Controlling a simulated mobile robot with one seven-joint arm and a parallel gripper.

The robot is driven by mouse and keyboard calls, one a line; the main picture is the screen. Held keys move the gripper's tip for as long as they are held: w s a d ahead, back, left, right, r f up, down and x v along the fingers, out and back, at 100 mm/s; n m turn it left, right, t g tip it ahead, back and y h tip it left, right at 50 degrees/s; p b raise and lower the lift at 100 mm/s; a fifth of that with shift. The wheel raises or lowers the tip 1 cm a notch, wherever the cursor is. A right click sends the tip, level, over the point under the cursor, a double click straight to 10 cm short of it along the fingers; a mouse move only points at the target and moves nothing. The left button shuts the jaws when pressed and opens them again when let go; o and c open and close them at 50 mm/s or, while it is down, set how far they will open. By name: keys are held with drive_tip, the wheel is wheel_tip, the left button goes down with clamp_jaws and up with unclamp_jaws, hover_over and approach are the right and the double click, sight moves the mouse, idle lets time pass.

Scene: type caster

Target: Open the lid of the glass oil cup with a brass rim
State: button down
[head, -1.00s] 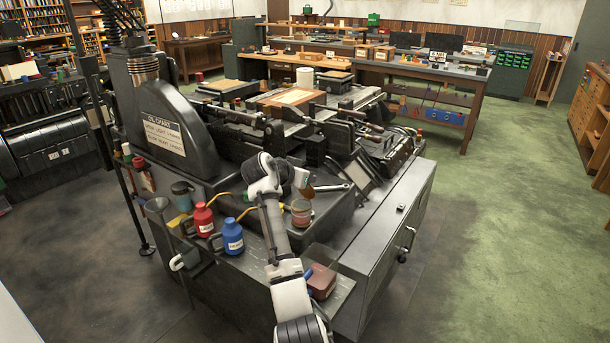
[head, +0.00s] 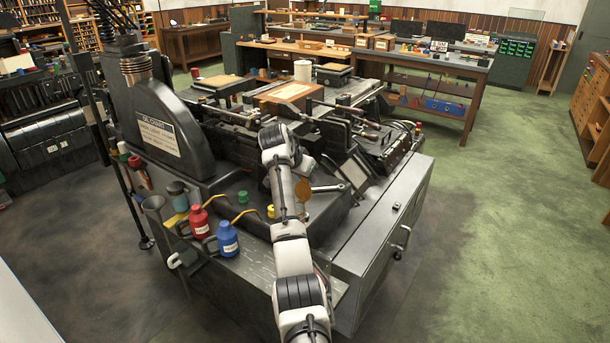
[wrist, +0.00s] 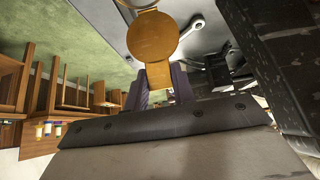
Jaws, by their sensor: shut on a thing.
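The lid is a round brass disc (wrist: 153,40) with a narrow tab at its lower edge in the wrist view. A curved brass piece (wrist: 135,4) at the top edge may be the rim of the oil cup. My gripper (wrist: 158,78) is shut on the tab, one dark finger on each side. In the head view the brass disc (head: 302,189) shows just right of my arm, standing roughly on edge. The glass body of the cup is hidden or cannot be made out, and my fingers are hidden behind my arm there.
A red can (head: 199,221) and a blue can (head: 228,238) with long spouts stand left of my arm. A green-capped item (head: 242,197) stands behind them. The grey cabinet top (head: 385,215) is mostly clear.

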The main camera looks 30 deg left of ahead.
drive_tip(key=c, duration=1.2)
unclamp_jaws()
drive_tip(key=shift+o, duration=0.2)
drive_tip(key=b+v, duration=0.4)
drive_tip(key=v, duration=1)
drive_tip(key=shift+b, duration=0.35)
